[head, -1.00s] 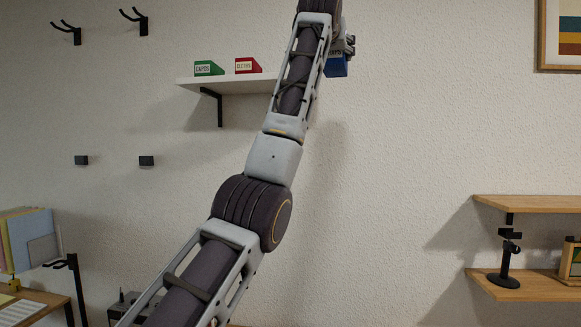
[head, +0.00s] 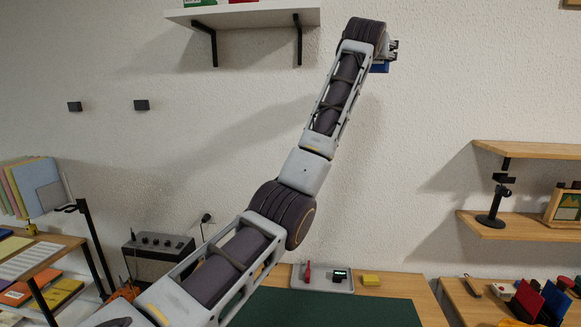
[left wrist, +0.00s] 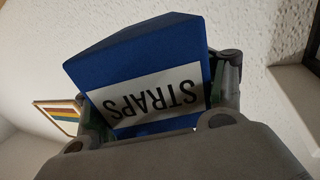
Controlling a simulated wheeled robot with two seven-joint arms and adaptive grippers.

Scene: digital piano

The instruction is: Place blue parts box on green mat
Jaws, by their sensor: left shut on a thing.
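The blue parts box (left wrist: 150,50) fills the middle of the left wrist view, its white label reading STRAPS upside down. My left gripper (left wrist: 160,120) is shut on it, with a finger at each side. In the head view my left gripper (head: 390,50) is high against the wall, mostly behind my own wrist, and only a small blue part of the box (head: 380,68) shows below it. The green mat (head: 320,308) lies on the wooden table at the bottom, well below the box, partly hidden by my arm. My right gripper is not in view.
A white wall shelf (head: 250,17) holds green and red boxes at top left. Wooden shelves (head: 530,150) stand right; a side table (head: 475,305) with bins is lower right.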

